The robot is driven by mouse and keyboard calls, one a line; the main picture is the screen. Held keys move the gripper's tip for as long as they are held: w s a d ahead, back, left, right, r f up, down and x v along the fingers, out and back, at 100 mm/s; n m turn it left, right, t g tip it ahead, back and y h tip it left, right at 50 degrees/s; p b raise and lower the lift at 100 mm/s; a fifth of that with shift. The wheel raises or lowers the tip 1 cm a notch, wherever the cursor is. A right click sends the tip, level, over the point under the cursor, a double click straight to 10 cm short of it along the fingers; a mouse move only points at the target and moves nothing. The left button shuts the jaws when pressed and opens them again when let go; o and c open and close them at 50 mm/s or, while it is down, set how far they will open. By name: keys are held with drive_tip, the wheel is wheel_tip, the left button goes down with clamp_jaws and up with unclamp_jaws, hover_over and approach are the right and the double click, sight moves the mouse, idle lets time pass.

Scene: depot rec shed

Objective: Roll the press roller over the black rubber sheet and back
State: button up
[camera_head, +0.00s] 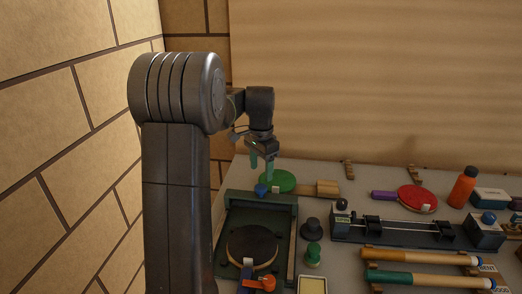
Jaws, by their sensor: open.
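The black rubber sheet (252,246) is a dark disc lying inside a dark green press frame (291,237) at the bottom, left of centre. A small white piece sits at its near edge, with an orange part (264,284) below it. A dark green crossbar, seemingly the press roller (279,198), lies across the far end of the frame, with a blue knob (261,190) on it. My gripper (262,168) points down just above the blue knob, its teal fingers apart and empty. I cannot tell the exact gap between fingertips and knob.
A green paddle (280,181) lies just behind the press. A black knob (311,228) and green knob (313,252) stand to its right. Farther right are a long dark fixture (405,233), a red paddle (416,199), an orange bottle (463,187) and labelled rods (415,256). A brick wall closes the left.

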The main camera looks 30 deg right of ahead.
sight(261, 186)
wheel_tip(261, 186, up, 8)
drive_tip(key=shift+f, duration=0.15)
idle(0.6)
wheel_tip(261, 186, down, 14)
drive_tip(key=shift+r+p, duration=0.15)
drive_tip(key=shift+p, duration=0.2)
drive_tip(key=shift+s+a, duration=0.2)
drive_tip(key=shift+s, duration=0.05)
drive_tip(key=shift+w+d, duration=0.1)
drive_tip(key=shift+w, duration=0.05)
